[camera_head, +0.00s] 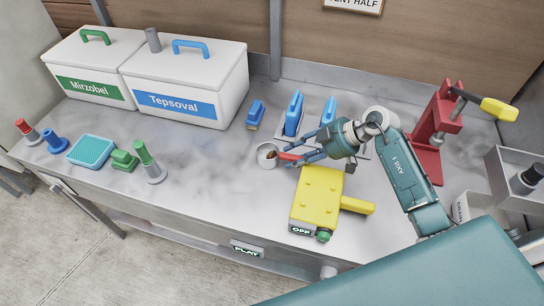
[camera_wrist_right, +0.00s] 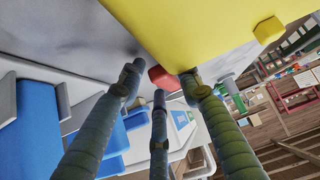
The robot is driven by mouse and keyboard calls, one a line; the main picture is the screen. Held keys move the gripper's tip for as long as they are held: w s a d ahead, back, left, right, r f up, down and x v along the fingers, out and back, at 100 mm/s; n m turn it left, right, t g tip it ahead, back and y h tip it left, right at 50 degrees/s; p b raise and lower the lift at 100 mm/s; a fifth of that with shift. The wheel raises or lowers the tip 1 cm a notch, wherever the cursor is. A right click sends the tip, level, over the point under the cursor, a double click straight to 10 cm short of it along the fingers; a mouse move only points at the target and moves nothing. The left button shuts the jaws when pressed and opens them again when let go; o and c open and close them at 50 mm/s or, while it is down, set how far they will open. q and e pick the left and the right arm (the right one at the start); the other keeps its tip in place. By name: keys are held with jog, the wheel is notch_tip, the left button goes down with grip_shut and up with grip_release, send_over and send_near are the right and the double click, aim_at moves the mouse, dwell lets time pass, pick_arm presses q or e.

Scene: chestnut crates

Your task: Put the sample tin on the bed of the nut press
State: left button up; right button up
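The sample tin appears to be the small pale round cup (camera_head: 262,160) with brown contents and a red handle (camera_head: 290,156), upright on the grey bench. My right gripper (camera_head: 289,152) reaches in from the right, its fingers apart on either side of the handle. In the right wrist view the red handle end (camera_wrist_right: 163,77) shows between the spread fingertips (camera_wrist_right: 160,80), with a gap at the left finger. The nut press (camera_head: 437,125) is red with a yellow-ended lever and stands at the right; its bed (camera_head: 427,160) is partly hidden by my arm. My left gripper is out of view.
A yellow box (camera_head: 318,197) with an OFF label stands just in front of my right gripper. Blue blocks (camera_head: 293,113) stand behind it. White crates (camera_head: 185,80) are at the back left. A grey open bin (camera_head: 507,180) is at the right.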

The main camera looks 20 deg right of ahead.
grip_shut()
jog(key=shift+r, duration=0.1)
